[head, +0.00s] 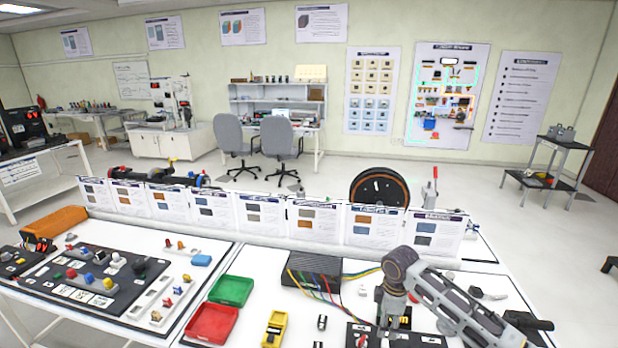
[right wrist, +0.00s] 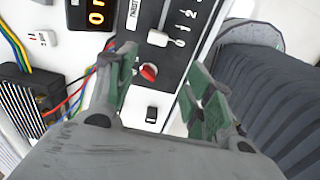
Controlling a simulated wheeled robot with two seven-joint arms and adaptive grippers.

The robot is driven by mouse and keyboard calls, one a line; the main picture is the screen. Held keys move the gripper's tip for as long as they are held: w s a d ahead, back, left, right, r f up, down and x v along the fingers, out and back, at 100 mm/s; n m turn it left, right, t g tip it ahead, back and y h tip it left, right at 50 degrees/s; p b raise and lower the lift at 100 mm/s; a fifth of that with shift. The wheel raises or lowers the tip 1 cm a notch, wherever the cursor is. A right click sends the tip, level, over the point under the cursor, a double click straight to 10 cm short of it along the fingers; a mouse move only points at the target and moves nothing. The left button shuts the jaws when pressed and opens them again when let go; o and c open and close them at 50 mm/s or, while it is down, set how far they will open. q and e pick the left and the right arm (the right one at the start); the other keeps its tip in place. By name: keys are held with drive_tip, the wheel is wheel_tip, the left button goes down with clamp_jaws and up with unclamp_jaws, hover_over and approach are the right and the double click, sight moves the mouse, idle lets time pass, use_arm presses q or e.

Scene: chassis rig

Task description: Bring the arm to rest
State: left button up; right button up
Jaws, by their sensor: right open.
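My right arm comes in from the lower right of the head view, and its gripper (head: 388,312) points down over a black control panel (head: 420,342) at the table's front. In the right wrist view the right gripper (right wrist: 159,62) is open, its two green-padded fingers apart with nothing held between them. A red knob (right wrist: 148,72) on the panel shows beyond the gap between the fingers. A slider with number marks (right wrist: 163,35) and an orange digital display (right wrist: 97,17) are farther up. My left gripper is in neither view.
A black ribbed box (head: 314,268) with coloured wires stands left of my right gripper. Green (head: 231,291) and red (head: 211,324) trays and a yellow device (head: 274,329) lie farther left. A row of instruction cards lines the table's back. A dark handled tool (head: 528,320) lies at right.

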drive_tip(key=s+a+f+m+t+y, duration=0.1)
drive_tip(key=s+a+f+m, duration=0.15)
drive_tip(key=s+a, duration=0.4)
drive_tip(key=s+a+f+m+t+y, duration=0.1)
drive_tip(key=s+a+m, duration=0.3)
drive_tip(key=s, duration=0.5)
drive_tip(key=s+d+r+m+t+h, duration=0.1)
drive_tip(key=s+d+r+m+h, duration=0.1)
drive_tip(key=s+d+m, duration=0.6)
drive_tip(key=s+f+n+g, duration=0.1)
drive_tip(key=s+f, duration=0.1)
drive_tip(key=f, duration=1.5)
drive_tip(key=s+f+n, duration=0.1)
drive_tip(key=s+f, duration=0.1)
drive_tip(key=f, duration=1.5)
drive_tip(key=s+d+f, duration=0.2)
drive_tip(key=s+f, duration=0.7)
drive_tip(key=s, duration=0.2)
drive_tip(key=s+d+f+g, duration=0.1)
drive_tip(key=s+d+f, duration=0.1)
drive_tip(key=s+f, duration=0.8)
drive_tip(key=shift+s, duration=0.45)
